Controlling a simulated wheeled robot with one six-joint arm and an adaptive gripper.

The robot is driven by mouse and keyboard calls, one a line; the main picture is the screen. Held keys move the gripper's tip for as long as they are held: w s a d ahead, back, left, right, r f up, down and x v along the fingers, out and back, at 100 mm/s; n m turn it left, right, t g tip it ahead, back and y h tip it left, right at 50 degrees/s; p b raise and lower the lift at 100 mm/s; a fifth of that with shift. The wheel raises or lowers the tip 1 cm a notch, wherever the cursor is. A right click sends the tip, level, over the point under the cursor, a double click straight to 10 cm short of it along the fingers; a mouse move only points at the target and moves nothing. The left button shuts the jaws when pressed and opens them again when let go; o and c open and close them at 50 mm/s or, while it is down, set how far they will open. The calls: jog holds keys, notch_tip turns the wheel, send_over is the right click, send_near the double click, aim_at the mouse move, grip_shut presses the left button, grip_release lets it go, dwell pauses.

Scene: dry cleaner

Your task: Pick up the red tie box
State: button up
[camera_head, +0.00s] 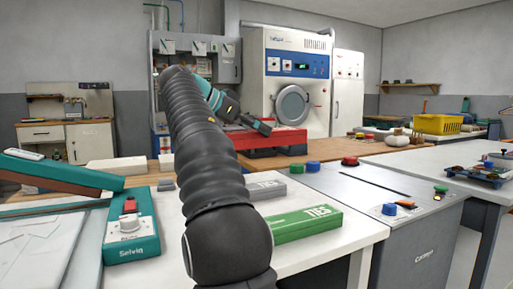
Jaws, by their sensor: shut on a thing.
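My gripper (266,127) is at the end of my arm, in the middle of the head view, pointing right and slightly down. Its dark fingers are shut at the red tie box (285,138). The red surface lies around and below the fingertips, in front of the large white machine. Dark shapes show under the red surface, and I cannot tell if it is clear of the wooden counter (330,158). No lettering can be read on it. My wrist and fingers hide part of its left side. A green tie box (306,223) and a grey tie box (266,187) lie on the white table nearer me.
A teal Selvin device (130,231) stands left on the white table (338,246). A grey cabinet with coloured buttons (385,197) stands right of the tie boxes. A yellow basket (440,124) and a blue tray (478,176) are farther right. My arm crosses the middle.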

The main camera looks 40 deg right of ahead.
notch_tip(320, 180, up, 7)
jog(key=p, duration=0.3)
jog(key=shift+w+r, duration=0.1)
jog(key=shift+w, duration=0.05)
jog(key=shift+r, duration=0.6)
